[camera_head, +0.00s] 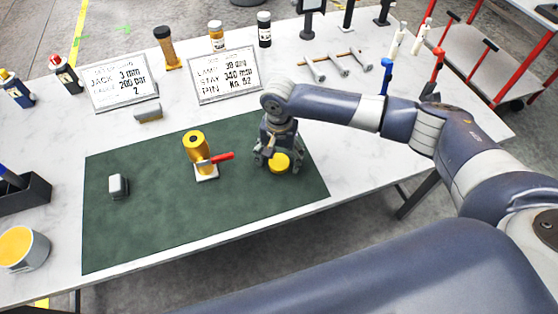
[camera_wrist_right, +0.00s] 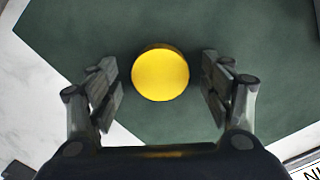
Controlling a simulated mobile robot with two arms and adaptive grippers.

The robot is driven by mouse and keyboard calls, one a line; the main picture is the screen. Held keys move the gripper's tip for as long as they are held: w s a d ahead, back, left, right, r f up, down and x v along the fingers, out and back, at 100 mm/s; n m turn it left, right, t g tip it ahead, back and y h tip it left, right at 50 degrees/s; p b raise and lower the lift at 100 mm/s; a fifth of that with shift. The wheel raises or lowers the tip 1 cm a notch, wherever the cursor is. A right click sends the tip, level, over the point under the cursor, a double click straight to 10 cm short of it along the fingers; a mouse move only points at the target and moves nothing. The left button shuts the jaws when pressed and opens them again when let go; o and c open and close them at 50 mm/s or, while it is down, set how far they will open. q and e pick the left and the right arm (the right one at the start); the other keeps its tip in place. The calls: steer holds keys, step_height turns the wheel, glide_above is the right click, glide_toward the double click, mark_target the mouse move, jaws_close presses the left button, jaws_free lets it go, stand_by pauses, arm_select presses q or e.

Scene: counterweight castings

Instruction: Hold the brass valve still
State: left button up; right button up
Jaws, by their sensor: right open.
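A yellow upright cylinder (camera_head: 194,142) with a dark hole in its top stands on the green mat (camera_head: 140,225). A red lever (camera_head: 222,157) with a small brass-coloured body, which looks like the valve, sits at its foot, above a small white plate (camera_head: 206,177). My right gripper (camera_head: 276,160) is right of the lever, pointing down over a round yellow piece (camera_head: 281,165). In the right wrist view, my gripper (camera_wrist_right: 160,85) is open, with its fingers apart on both sides of the yellow disc (camera_wrist_right: 160,74). My left gripper does not show.
A grey block (camera_head: 118,186) lies on the mat's left part. A bucket with yellow contents (camera_head: 22,248) is at the left edge. The mat's front is clear.

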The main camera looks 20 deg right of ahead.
mark_target(279, 161)
steer(key=shift+c, duration=0.3)
steer(key=c, duration=0.7)
steer(key=shift+c, duration=0.2)
steer(key=shift+r, duration=0.1)
steer(key=shift+r, duration=0.4)
step_height(279, 161, up, 2)
steer(key=shift+r+b, duration=0.15)
steer(key=shift+b, duration=0.5)
steer(key=s+a, duration=0.2)
steer(key=s, duration=0.2)
steer(key=s+a+r+b, duration=0.1)
steer(key=s+a, duration=0.1)
steer(key=s, duration=0.3)
steer(key=s+a+b, duration=0.1)
steer(key=s, duration=0.3)
steer(key=shift+s+a+r, duration=0.2)
steer(key=shift+a+r, duration=0.1)
steer(key=shift+a, duration=0.1)
steer(key=shift+s+a+r, duration=0.1)
steer(key=shift+s+a, duration=0.15)
steer(key=shift+s, duration=0.4)
